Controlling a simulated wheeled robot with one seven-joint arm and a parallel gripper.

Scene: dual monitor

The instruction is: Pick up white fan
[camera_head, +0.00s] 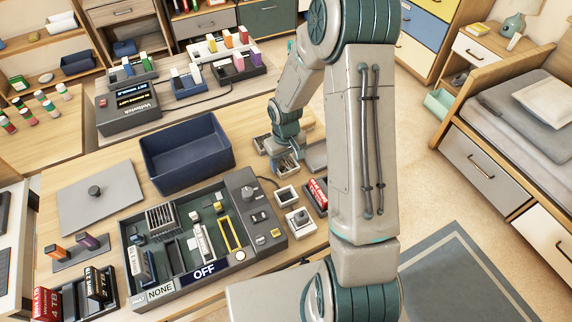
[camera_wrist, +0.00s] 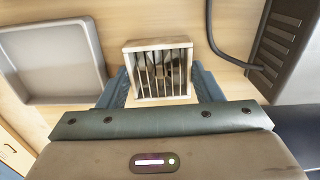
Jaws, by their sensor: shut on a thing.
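The white fan (camera_wrist: 158,72) is a small square pale frame with thin bars across a dark inside. In the wrist view it sits between my two fingers, which press on its left and right sides. My gripper (camera_wrist: 161,88) is shut on it. In the head view my gripper (camera_head: 283,157) is low at the right part of the table, with the fan (camera_head: 289,168) partly hidden under it. The fan is close to the wooden tabletop; I cannot tell whether it touches it.
A shallow grey tray (camera_wrist: 60,60) lies left of the fan in the wrist view. A dark cable (camera_wrist: 222,52) and a slatted dark case edge (camera_wrist: 285,45) are on the right. In the head view, a blue bin (camera_head: 185,153) and an open computer case (camera_head: 205,240) stand nearby.

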